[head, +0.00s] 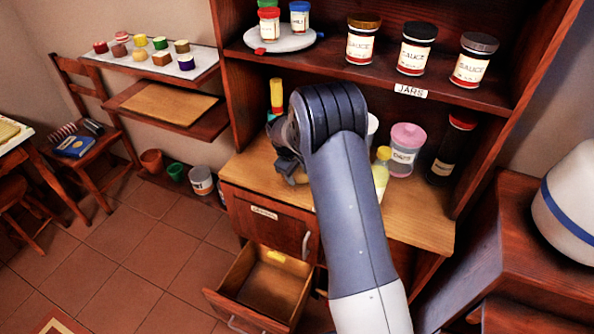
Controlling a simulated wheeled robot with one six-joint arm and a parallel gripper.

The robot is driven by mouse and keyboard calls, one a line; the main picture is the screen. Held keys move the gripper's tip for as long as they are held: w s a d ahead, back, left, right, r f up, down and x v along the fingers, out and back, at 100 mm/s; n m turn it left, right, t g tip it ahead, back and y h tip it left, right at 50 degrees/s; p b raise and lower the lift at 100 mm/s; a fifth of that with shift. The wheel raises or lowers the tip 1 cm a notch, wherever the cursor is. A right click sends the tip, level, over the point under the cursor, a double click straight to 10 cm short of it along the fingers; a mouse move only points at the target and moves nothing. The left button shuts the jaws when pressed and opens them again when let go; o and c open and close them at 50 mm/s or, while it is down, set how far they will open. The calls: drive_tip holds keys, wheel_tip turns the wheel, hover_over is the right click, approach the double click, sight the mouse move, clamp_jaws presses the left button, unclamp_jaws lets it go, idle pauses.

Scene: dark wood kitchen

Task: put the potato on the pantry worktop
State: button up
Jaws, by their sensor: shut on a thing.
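The pantry worktop (422,218) is the light wood surface inside the dark cabinet, below the jar shelf. My gripper (292,172) is over the left part of this worktop, mostly hidden behind my own arm. It is shut on a small tan-brown lump, the potato (298,179), of which only a little shows. I cannot tell whether the potato touches the worktop or is held just above it.
A pink-lidded jar (405,150), a yellow-capped bottle (381,172) and a dark bottle (452,150) stand at the worktop's right and back. A yellow-topped bottle (276,95) stands at the back left. Below, a drawer (262,284) is pulled open. The worktop's front right is clear.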

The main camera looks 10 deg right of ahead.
drive_tip(key=shift+f, duration=0.15)
drive_tip(key=o, duration=1)
drive_tip(key=shift+o, duration=0.2)
drive_tip(key=b+v, duration=0.1)
drive_tip(key=v, duration=1.1)
drive_tip(key=shift+o, duration=0.6)
